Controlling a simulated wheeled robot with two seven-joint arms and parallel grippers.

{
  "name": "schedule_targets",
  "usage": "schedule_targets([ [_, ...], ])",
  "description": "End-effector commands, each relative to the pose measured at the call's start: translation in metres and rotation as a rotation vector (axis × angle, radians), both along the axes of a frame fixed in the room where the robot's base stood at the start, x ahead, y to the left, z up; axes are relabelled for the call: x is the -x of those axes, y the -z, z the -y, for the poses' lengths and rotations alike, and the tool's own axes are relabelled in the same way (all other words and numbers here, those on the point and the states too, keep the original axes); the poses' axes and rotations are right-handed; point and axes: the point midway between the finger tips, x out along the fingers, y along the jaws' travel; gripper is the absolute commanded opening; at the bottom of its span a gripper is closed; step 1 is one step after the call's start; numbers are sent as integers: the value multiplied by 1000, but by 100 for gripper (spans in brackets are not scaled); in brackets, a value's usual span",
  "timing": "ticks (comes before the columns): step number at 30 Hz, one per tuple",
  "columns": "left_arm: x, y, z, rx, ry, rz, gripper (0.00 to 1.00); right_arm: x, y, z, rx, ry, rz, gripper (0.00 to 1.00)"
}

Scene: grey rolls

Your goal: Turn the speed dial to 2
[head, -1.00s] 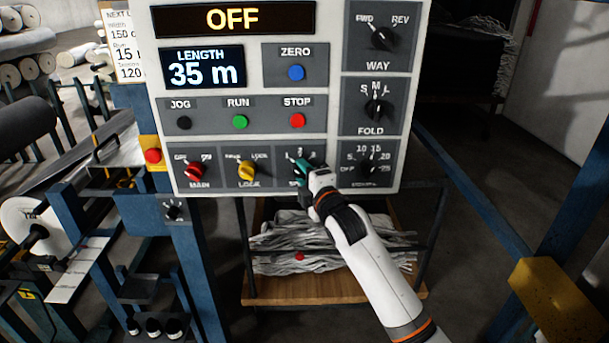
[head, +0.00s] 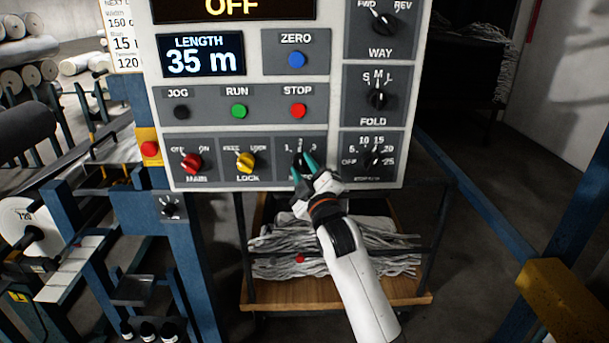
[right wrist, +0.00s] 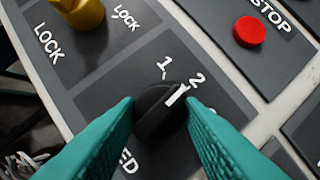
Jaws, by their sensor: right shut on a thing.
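The speed dial (right wrist: 158,112) is a black knob with a white pointer mark, on a dark plate with the numbers 1, 2 and a partly hidden third. In the right wrist view its mark slants up and right, about toward the 2. My right gripper (head: 304,164) has its two teal fingers on either side of the knob, shut on it. In the head view the dial (head: 302,157) is mostly covered by the fingers. The word under the dial is partly hidden. My left gripper is not in view.
The yellow lock knob (head: 246,162) and red main knob (head: 192,163) sit left of the dial. The red stop button (head: 298,111) is above it. A stepped selector (head: 375,157) is to the right. A wooden cart (head: 330,292) with grey cloth stands below.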

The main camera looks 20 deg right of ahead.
Motion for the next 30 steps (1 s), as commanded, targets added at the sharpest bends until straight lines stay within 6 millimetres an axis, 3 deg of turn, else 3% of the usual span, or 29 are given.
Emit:
schedule_targets([
  [9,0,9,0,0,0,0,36,-1,3,-1,-100,1,25,12],
  [23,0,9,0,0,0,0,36,-1,2,-1,-113,0,27,12],
  [24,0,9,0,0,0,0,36,-1,3,-1,-113,0,27,38],
  [27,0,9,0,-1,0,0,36,-1,2,-1,-112,1,28,54],
  [30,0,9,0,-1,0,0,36,0,2,-1,-112,0,29,56],
])
